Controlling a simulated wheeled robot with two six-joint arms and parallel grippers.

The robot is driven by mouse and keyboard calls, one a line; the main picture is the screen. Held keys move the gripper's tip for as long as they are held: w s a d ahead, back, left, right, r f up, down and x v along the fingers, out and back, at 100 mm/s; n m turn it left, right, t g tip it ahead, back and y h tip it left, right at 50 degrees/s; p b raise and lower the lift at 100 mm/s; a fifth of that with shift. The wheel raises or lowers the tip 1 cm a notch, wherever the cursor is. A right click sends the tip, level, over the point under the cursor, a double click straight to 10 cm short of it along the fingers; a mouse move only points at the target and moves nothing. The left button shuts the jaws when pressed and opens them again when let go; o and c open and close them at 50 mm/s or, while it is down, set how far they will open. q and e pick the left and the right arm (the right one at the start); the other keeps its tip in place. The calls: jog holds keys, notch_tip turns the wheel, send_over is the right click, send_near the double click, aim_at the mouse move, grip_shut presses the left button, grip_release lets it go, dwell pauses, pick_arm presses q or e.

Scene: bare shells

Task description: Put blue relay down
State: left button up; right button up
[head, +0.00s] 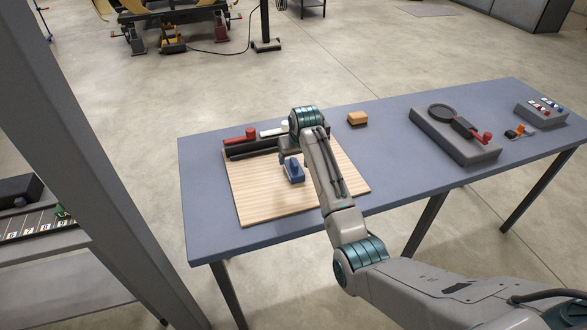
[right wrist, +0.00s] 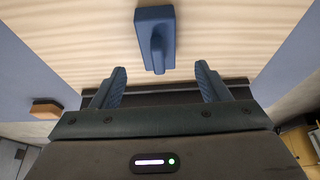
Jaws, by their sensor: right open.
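The blue relay (head: 294,172) sits on the light wooden board (head: 258,205) on the table, beside my right gripper. In the right wrist view the blue relay (right wrist: 155,38) lies ahead of the fingertips, on the line between them, with a gap to each finger. My right gripper (right wrist: 160,75) is open and empty. In the head view its jaws are largely hidden by my right arm. My left gripper is in neither view.
A red-handled tool (head: 240,138) and a dark bar (head: 250,149) lie at the board's back edge. An orange block (head: 357,118) stands behind the board. A grey fixture with a black ring (head: 455,140) is further right. The table's front left is clear.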

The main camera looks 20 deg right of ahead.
aim_at(294, 162)
jog(key=shift+w+f+p, duration=0.15)
jog(key=shift+f+p, duration=0.15)
jog(key=shift+f, duration=0.1)
jog(key=p+x, duration=0.1)
jog(key=x, duration=0.3)
jog(key=shift+d, duration=0.1)
jog(key=shift+w+f, duration=0.15)
jog(key=shift+f, duration=0.15)
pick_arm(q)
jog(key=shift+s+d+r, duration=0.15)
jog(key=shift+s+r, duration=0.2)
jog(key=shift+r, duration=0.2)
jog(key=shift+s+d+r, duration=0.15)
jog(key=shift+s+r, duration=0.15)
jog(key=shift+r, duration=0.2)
pick_arm(e)
jog(key=shift+c, duration=0.2)
jog(key=c, duration=1.2)
jog(key=shift+r, duration=0.1)
